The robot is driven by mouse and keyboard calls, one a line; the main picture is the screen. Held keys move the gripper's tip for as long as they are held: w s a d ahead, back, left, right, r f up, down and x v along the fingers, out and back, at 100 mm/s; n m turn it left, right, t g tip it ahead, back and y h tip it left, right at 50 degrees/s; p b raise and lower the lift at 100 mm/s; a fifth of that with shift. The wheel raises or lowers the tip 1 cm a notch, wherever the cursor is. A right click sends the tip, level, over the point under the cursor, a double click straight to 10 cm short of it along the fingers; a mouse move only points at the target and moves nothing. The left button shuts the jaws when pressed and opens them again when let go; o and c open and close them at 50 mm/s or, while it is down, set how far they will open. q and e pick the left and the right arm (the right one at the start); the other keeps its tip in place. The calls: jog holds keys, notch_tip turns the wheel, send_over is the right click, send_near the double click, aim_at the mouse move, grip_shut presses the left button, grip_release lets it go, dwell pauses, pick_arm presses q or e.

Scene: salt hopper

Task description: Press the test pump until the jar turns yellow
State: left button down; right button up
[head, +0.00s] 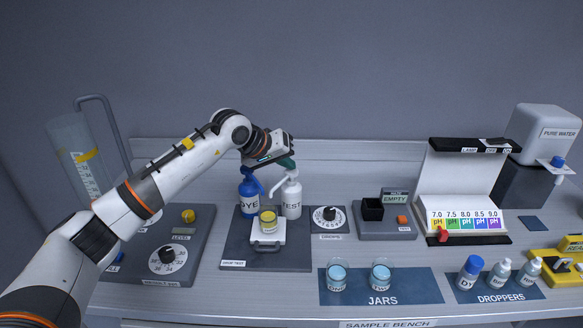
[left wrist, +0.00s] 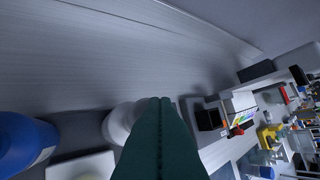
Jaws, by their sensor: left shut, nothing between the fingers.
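The white TEST pump bottle (head: 292,200) stands upright on a dark mat in the head view. The blue DYE pump bottle (head: 249,197) stands to its left. A small clear jar (head: 268,221) with yellow contents sits in front of them on a white stand (head: 267,238). My left gripper (head: 288,163) is just above the TEST pump's head, its dark green fingers pointing down. In the left wrist view the fingers (left wrist: 160,125) are shut and empty, with the white pump head (left wrist: 119,122) partly hidden behind them. I cannot tell whether they touch. My right gripper is not in view.
Two jars of blue liquid stand on the JARS mat (head: 410,285). A numbered dial (head: 329,216) and an EMPTY box (head: 386,224) are to the right of the pumps. A level panel (head: 172,250) lies under my left arm. Dropper bottles (head: 500,274) stand at the right.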

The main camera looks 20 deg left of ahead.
aim_at(287, 172)
pick_arm(q)
jog(key=shift+r+p, duration=0.3)
jog(key=shift+r, duration=0.65)
jog(key=shift+r+p, duration=1.2)
jog(key=shift+r, duration=1.35)
